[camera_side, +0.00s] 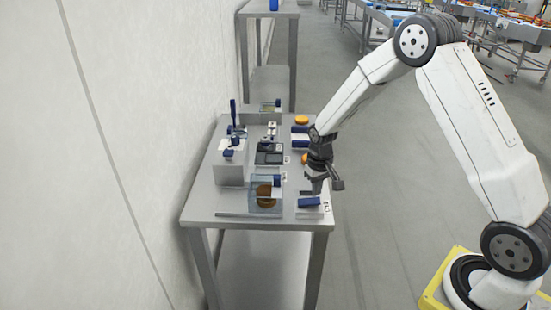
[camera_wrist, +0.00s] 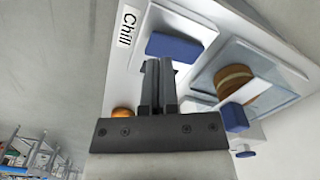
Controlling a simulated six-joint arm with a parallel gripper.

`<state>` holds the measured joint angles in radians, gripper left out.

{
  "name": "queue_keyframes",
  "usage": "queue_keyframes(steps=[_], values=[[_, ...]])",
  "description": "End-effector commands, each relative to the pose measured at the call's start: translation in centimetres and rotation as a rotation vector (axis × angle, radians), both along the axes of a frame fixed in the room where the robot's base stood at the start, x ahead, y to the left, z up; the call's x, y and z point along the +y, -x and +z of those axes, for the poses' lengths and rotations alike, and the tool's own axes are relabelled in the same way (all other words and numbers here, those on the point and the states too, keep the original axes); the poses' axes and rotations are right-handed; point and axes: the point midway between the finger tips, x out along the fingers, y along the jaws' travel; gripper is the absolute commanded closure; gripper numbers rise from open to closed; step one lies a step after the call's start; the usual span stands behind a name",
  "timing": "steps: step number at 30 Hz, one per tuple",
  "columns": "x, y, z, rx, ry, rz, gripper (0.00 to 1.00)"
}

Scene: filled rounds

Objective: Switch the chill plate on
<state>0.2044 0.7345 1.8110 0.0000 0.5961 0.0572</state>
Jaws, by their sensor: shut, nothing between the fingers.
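The white "Chill" label (camera_wrist: 126,27) lies on a pale surface beside a blue block (camera_wrist: 174,46) in the wrist view. In the side view the blue block (camera_side: 309,202) is at the table's near right corner, with a small label (camera_side: 327,208) beside it. Whether the block is a switch or a lever, and its setting, I cannot tell. My gripper (camera_side: 318,190) is just above the block; its fingers (camera_wrist: 158,85) are together and empty. Contact with the block is not clear. The chill plate itself is not clearly identifiable.
A clear box (camera_side: 258,208) holds a brown round (camera_side: 265,193) left of the block. It shows in the wrist view with the round (camera_wrist: 233,79). Orange rounds (camera_side: 301,120), dark trays (camera_side: 269,153) and a grey block (camera_side: 229,174) stand further back. A wall borders the left.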

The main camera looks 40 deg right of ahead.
Motion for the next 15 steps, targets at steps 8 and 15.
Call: queue_keyframes(steps=[8, 15], values=[[0.0, 0.0, -0.2, 0.0, 0.0, 0.0, 1.0], [0.0, -0.01, -0.46, 0.0, 0.0, 0.0, 1.0]])
